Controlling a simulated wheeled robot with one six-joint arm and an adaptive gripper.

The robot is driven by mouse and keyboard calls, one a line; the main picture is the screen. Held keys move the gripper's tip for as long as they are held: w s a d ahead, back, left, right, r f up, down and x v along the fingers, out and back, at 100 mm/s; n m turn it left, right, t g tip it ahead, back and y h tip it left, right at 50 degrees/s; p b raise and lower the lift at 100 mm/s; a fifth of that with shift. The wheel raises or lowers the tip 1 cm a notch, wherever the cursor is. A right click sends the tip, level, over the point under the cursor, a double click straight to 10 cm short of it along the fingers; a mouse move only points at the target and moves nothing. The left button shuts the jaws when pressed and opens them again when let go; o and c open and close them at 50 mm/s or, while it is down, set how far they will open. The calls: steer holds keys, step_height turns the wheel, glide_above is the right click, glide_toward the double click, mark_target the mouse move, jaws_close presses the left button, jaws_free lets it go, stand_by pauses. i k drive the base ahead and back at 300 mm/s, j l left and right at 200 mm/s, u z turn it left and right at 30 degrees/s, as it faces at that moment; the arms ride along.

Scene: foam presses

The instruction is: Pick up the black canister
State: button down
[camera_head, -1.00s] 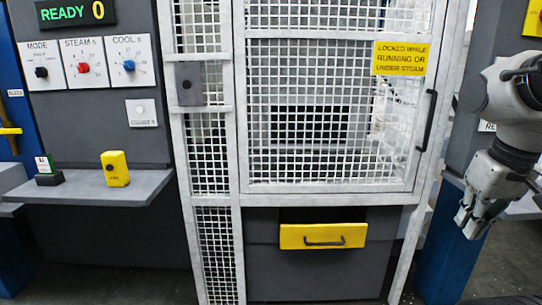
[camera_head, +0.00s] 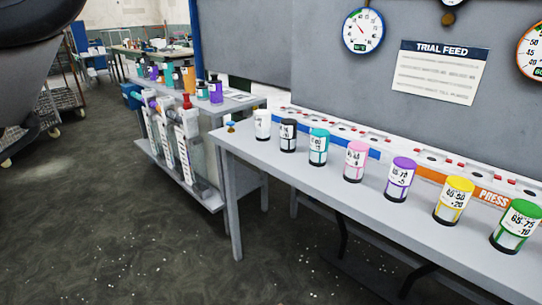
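The black canister (camera_head: 288,129) stands upright on the grey table (camera_head: 262,166), near its left end. It has a dark top and a pale label. It stands between a white canister (camera_head: 262,124) on its left and a teal canister (camera_head: 318,147) on its right, with small gaps. My gripper is not in view. Only a dark part of my arm shows at the top left, well apart from the canisters.
Pink (camera_head: 355,161), purple (camera_head: 400,179), yellow (camera_head: 453,200) and green canisters (camera_head: 516,227) continue the row rightward. A grey wall panel with dials stands behind. A bench with bottles (camera_head: 216,90) stands at the left. The floor (camera_head: 110,220) at lower left is clear.

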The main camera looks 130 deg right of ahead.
mark_target(288, 130)
steer(key=z, duration=5.25)
